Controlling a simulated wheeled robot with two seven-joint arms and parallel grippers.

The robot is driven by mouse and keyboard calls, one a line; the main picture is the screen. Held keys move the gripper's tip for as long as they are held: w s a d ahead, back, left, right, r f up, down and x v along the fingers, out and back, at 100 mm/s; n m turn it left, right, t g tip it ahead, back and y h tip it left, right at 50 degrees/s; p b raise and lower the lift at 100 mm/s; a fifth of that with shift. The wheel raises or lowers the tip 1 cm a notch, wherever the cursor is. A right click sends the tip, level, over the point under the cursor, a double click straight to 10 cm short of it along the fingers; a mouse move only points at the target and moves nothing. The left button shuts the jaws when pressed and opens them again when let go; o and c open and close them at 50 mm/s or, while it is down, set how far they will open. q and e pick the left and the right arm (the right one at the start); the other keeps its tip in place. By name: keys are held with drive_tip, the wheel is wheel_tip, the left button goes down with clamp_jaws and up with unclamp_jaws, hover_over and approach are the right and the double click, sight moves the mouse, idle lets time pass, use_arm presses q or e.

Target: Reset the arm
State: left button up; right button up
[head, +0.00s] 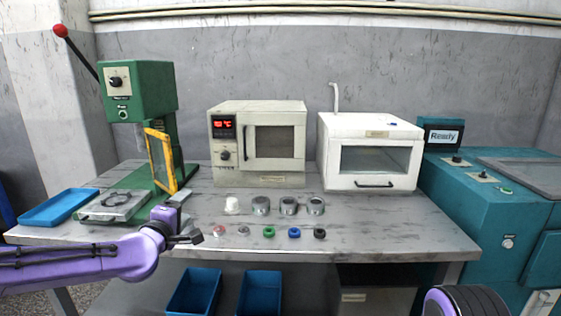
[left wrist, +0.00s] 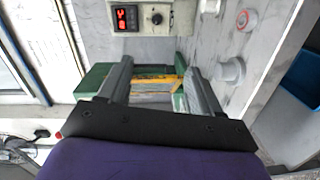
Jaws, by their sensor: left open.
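My left arm (head: 90,258) reaches in from the left of the head view, low and in front of the table's left part. Its gripper (head: 195,238) is at the table's front edge, just in front of the green press, and is empty. In the left wrist view the two fingers of the left gripper (left wrist: 160,85) stand apart with nothing held between them; part of the green press and its yellow frame show behind the gap. A purple and black part of my right arm (head: 465,301) shows at the bottom right. My right gripper is out of view.
The table (head: 400,235) holds a green press (head: 140,85), a blue tray (head: 57,207), an oven (head: 257,110) with a red display and a white chamber (head: 370,128). Several metal rings (head: 288,206) and small coloured parts (head: 269,232) stand in rows. A teal machine (head: 465,195) stands right.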

use_arm(q)
drive_tip(key=s+f+m+g+y+p, duration=0.15)
drive_tip(key=s+f, duration=0.25)
drive_tip(key=f, duration=0.4)
drive_tip(key=s+d+f+m+g, duration=0.1)
drive_tip(key=s+f+g, duration=0.3)
drive_tip(key=f, duration=0.5)
drive_tip(key=s+f+m+g+y, duration=0.1)
drive_tip(key=s+f, duration=0.4)
drive_tip(key=f, duration=0.3)
drive_tip(key=s+a+f+m+g+p, duration=0.1)
drive_tip(key=s+f, duration=0.4)
drive_tip(key=s, duration=0.5)
drive_tip(key=s+a+f+m+g+y+p, duration=0.1)
drive_tip(key=s+a+f+m+g, duration=0.1)
drive_tip(key=s, duration=0.9)
drive_tip(key=s+a+f+m+g+y+p, duration=0.1)
drive_tip(key=s+a+f+m+g, duration=0.1)
drive_tip(key=s+f, duration=0.6)
drive_tip(key=s+a+g, duration=0.1)
drive_tip(key=s+g, duration=0.1)
drive_tip(key=shift+s+a+g, duration=0.3)
drive_tip(key=shift+s+g, duration=0.05)
drive_tip(key=shift+s, duration=0.05)
drive_tip(key=shift+w+y, duration=0.1)
drive_tip(key=shift+y, duration=0.15)
